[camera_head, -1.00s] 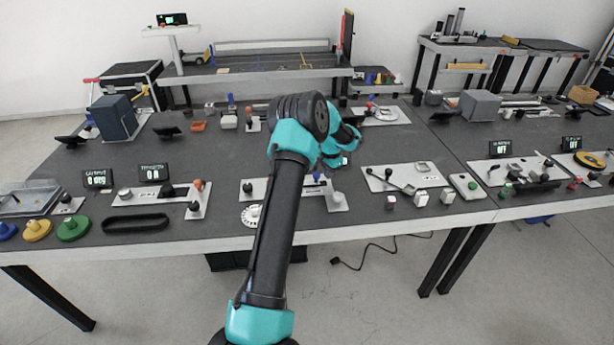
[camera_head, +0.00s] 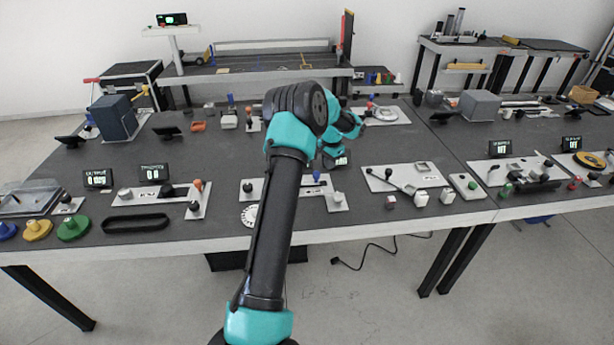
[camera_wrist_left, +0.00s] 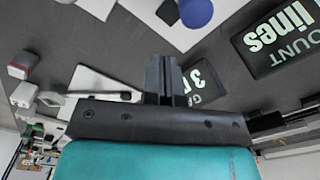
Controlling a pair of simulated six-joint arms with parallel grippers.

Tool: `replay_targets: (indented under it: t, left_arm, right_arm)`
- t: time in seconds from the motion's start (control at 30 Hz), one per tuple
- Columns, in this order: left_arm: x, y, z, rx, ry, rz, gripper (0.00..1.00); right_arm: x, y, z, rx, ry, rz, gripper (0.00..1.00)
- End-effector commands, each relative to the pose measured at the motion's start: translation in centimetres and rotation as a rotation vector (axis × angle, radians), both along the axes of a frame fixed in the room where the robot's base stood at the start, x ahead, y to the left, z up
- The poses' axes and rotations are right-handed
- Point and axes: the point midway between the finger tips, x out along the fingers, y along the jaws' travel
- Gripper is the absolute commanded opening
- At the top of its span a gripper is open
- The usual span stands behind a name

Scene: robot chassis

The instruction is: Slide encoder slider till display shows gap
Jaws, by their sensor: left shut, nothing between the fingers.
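A pale plate (camera_head: 328,192) on the bench, partly behind my left arm, carries a blue knob (camera_head: 317,176). In the left wrist view the blue knob (camera_wrist_left: 196,12) stands beside a dark block on the pale plate. A display there reads "COUNT" and "lines" (camera_wrist_left: 268,42). Another display (camera_wrist_left: 205,82), partly behind the fingers, shows "GA" and a 3; the rest is hidden. My left gripper (camera_wrist_left: 164,80) is shut and empty, apart from the blue knob in the picture. Its fingertips are hidden in the head view. The right gripper is out of view.
Another pale plate with a lever (camera_head: 395,180) lies to the right. A plate with an orange knob (camera_head: 198,185) and a black oval loop (camera_head: 136,223) lie to the left. Dark bench surface lies between the fixtures.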

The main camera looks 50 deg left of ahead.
Motion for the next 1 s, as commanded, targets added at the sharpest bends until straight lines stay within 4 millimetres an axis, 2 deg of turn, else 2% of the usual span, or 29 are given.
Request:
replay_targets:
  t: [0.4,0.87,1.0]
  left_arm:
    - [0.0,0.0,3.0,0.000,-0.001,-0.001,0.00]
    - [0.0,0.0,3.1,-0.001,0.000,-0.001,0.00]
    - [0.6,-1.0,2.7,-0.007,-0.017,0.001,0.00]
  right_arm:
    - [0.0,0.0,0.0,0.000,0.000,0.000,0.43]
    - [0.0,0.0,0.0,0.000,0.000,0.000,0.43]
    - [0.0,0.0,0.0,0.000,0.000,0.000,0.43]
